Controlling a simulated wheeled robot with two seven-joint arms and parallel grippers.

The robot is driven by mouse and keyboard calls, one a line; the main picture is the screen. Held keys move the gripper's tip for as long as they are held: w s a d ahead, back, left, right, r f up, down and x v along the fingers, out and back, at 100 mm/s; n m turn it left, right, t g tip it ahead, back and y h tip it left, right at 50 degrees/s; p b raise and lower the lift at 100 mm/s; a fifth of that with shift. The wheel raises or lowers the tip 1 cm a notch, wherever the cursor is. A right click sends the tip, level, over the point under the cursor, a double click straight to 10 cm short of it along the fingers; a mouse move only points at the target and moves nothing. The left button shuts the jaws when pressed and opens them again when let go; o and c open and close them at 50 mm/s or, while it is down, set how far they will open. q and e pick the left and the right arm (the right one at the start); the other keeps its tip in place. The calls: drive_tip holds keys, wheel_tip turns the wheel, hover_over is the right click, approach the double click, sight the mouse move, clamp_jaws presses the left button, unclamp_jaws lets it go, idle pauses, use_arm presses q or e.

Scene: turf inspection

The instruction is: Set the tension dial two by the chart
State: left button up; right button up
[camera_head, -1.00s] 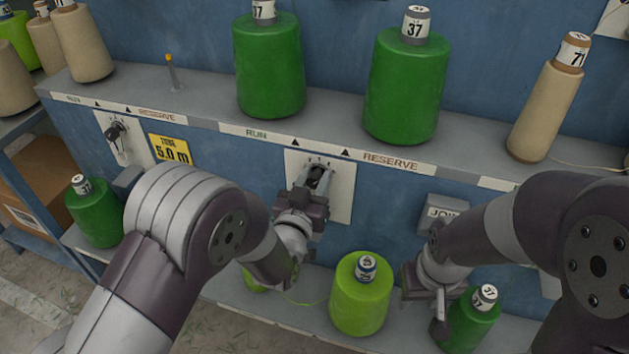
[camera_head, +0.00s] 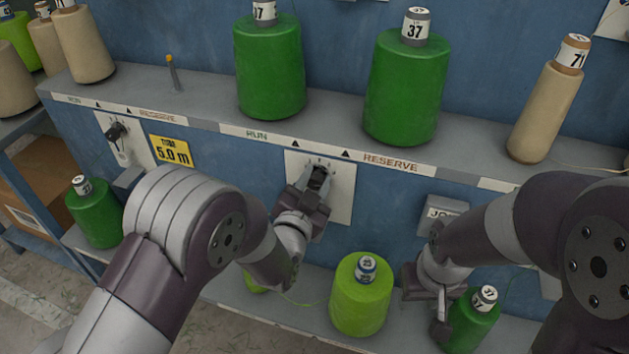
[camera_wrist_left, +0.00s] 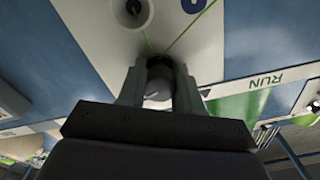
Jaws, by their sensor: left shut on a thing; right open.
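A tension dial (camera_head: 319,173) sits on a white plate (camera_head: 341,196) on the blue panel front, below the RUN and RESERVE strip. Small marks show above the dial, too small to read. My left gripper (camera_head: 314,180) is shut on the dial, and its fingers hide much of it. In the left wrist view the dial's dark knob (camera_wrist_left: 160,78) lies between the two fingers. My right gripper (camera_head: 425,312) is open beside a dark green spool (camera_head: 474,322) on the lower shelf; I see nothing held in it. The chart cannot be made out in these views.
Two large green spools (camera_head: 270,70) labelled 37 stand on the upper shelf, with a beige cone (camera_head: 548,110) labelled 71 to the right. A lime spool (camera_head: 361,295) stands below the dial. Another dial (camera_head: 116,132) and a yellow 5.0 m sign (camera_head: 172,151) are at left.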

use_arm(q)
drive_tip(key=shift+f+m, duration=0.25)
drive_tip(key=shift+m, duration=0.45)
drive_tip(key=o, duration=0.9)
drive_tip(key=shift+c, duration=0.2)
drive_tip(key=shift+o, duration=0.8)
drive_tip(key=shift+r, duration=0.1)
drive_tip(key=shift+s+a, duration=0.1)
drive_tip(key=p+v, duration=0.2)
drive_tip(key=v, duration=1)
drive_tip(key=shift+s, duration=0.25)
